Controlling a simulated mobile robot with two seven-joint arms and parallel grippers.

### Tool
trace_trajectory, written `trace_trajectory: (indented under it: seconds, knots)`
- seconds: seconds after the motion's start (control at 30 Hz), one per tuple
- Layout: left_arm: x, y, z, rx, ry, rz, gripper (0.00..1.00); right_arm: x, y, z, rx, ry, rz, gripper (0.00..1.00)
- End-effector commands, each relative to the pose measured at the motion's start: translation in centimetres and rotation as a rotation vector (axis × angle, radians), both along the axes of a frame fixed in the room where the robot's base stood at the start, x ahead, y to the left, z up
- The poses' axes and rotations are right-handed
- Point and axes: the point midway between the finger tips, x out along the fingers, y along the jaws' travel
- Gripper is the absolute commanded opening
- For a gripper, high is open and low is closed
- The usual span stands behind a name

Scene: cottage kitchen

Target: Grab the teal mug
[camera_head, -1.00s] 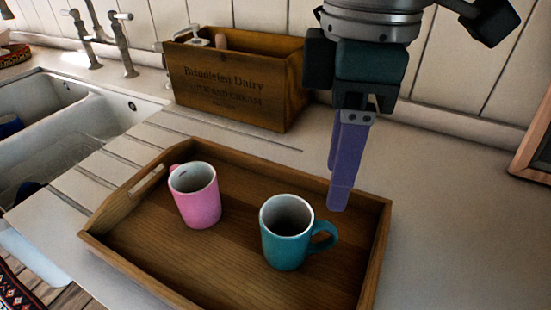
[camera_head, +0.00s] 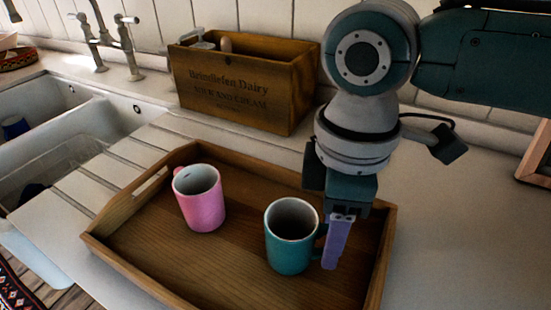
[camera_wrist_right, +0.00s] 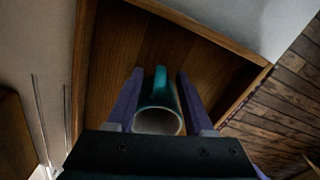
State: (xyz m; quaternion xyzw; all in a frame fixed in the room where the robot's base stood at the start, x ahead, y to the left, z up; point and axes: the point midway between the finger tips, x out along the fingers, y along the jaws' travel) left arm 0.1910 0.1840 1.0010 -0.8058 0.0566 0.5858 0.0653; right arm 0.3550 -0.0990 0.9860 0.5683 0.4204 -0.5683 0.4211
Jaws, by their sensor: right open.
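The teal mug (camera_head: 288,247) stands upright on the wooden tray (camera_head: 185,268), right of the pink mug. My right gripper (camera_head: 332,258) points down at the mug's right side, and its purple fingers overlap most of the handle in the head view. In the right wrist view the teal mug (camera_wrist_right: 159,100) appears between the two spread fingers of the gripper (camera_wrist_right: 157,82), with a gap beside it. The gripper is open; whether a finger touches the mug I cannot tell. My left gripper is not in view.
A pink mug (camera_head: 201,207) stands upright on the tray's left part. A wooden dairy crate (camera_head: 238,92) stands behind the tray. The sink (camera_head: 60,140) is at the left. A wooden frame (camera_head: 537,160) is at the right edge.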

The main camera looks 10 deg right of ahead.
Motion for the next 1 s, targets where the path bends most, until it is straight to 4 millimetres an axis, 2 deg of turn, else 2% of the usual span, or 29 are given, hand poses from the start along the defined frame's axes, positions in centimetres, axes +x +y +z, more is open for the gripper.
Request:
trace_trajectory:
  seconds: [0.07,0.5,1.0]
  knots:
    - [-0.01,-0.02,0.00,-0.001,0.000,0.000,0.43,0.00,0.00,0.02,0.000,0.000,0.000,0.48]
    - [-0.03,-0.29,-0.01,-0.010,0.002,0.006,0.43,0.00,0.00,0.05,0.000,0.000,-0.001,0.00]
    - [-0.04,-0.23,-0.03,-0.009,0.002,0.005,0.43,0.01,0.00,0.07,0.000,0.000,-0.001,0.00]
